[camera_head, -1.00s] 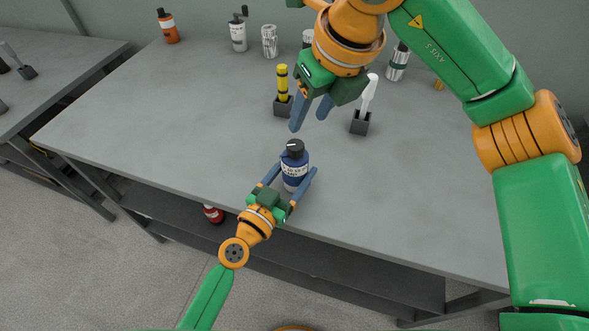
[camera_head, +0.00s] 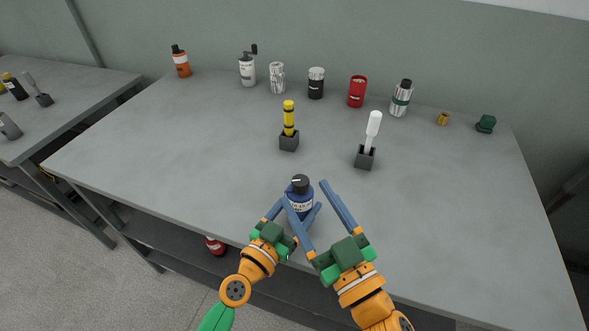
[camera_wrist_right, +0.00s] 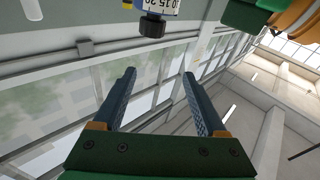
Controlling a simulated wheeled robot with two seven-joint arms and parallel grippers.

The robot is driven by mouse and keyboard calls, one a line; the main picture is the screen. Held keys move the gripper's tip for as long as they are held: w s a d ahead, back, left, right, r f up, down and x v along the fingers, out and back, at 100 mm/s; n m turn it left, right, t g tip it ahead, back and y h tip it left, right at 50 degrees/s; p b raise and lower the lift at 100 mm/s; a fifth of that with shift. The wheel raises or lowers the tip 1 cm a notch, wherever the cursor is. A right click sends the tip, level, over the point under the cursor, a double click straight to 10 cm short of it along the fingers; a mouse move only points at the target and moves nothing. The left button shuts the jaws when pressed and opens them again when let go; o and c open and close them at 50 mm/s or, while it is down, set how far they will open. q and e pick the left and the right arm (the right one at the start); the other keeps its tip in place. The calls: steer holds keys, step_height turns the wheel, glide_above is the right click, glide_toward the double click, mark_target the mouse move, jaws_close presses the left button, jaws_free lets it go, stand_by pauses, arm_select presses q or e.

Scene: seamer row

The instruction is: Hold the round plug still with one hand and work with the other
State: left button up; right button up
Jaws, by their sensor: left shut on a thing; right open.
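A dark blue bottle with a white label and a round black top (camera_head: 300,184) stands upright near the front edge of the table. It also shows at the top edge of the right wrist view, its black top (camera_wrist_right: 152,26) beyond my fingertips. My left gripper (camera_head: 301,205) is shut on the blue bottle from the front. My right gripper (camera_head: 303,190) is open and empty. Its fingers cross in front of the bottle in the head view and hide part of it; the right wrist view (camera_wrist_right: 160,80) shows nothing between them. I cannot tell which part is the round plug.
Several containers line the back, including a red can (camera_head: 357,91) and an orange bottle (camera_head: 181,62). The grey table (camera_head: 460,200) is clear at left and right.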

mark_target(297, 176)
steer(key=w+a+f, duration=0.1)
steer(key=w, duration=0.2)
steer(key=w+a+f+m+h, duration=0.1)
steer(key=w, duration=0.3)
steer(key=w+a+f+m+g, duration=0.1)
steer(key=w, duration=0.2)
steer(key=shift+w+f+h, duration=0.2)
steer(key=shift+w+h, duration=0.05)
steer(key=shift+h, duration=0.15)
jaws_close()
